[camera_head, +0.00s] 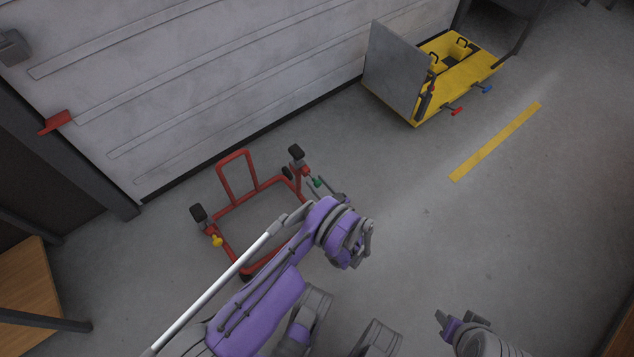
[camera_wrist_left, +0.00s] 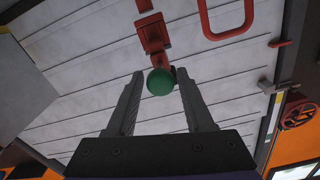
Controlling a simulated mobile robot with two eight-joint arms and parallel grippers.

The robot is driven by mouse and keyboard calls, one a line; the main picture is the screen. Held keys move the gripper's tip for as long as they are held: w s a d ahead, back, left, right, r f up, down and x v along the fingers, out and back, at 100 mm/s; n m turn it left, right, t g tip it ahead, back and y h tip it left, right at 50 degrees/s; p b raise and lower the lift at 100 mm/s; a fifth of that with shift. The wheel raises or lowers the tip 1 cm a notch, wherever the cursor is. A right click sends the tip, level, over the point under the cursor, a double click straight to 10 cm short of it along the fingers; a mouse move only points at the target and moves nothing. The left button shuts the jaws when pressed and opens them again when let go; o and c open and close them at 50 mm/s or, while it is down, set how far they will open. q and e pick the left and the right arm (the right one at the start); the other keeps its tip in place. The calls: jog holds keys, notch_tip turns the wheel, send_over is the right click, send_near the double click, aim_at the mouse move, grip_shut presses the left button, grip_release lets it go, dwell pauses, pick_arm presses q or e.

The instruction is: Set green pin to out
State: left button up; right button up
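The green pin (camera_head: 317,182) sits on the upper right side of a red wheeled frame (camera_head: 237,171) on the floor. In the left wrist view the pin's round green end (camera_wrist_left: 160,82) lies between the fingertips of my left gripper (camera_wrist_left: 159,74), with a visible gap on each side. The left gripper (camera_head: 323,188) is open and reaches to the pin in the head view. My right gripper (camera_head: 443,319) is at the bottom right, away from the frame, and its finger opening cannot be made out.
A yellow pin (camera_head: 217,241) is on the frame's left side. A yellow lift unit (camera_head: 462,75) with red and blue knobs and a grey plate stands at the upper right. A light panelled wall (camera_head: 190,80) runs behind the frame. Floor to the right is clear, with a yellow stripe (camera_head: 495,142).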

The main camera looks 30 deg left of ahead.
pick_arm(q)
jog(key=shift+o, duration=0.9)
jog(key=p+v, duration=0.2)
jog(key=v, duration=0.8)
jog(key=shift+s+d, duration=0.15)
jog(key=shift+d, duration=0.15)
